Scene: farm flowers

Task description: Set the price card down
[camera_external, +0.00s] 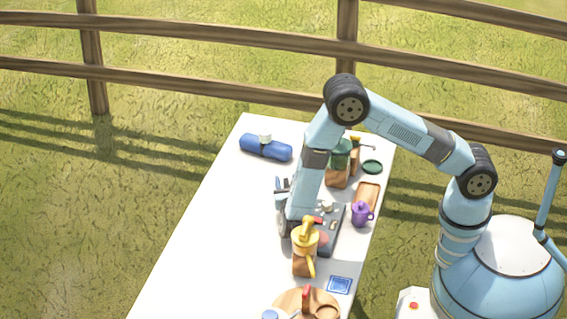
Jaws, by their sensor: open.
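My gripper (282,186) is at the left side of my lowered forearm, over the middle of the white table (205,235). It is open, and I see nothing held in it. I cannot make out a price card for certain. A small flat blue square with a pale border (340,285) lies near the table's right edge, but I cannot tell whether it is the card. My arm hides part of the table's middle.
A blue roll (265,148) lies at the back left. A yellow watering can (305,237), a grey tray (330,240), a purple pot (361,213), a green jar (341,155) and a round wooden board (290,299) crowd the right side. The table's left side is clear.

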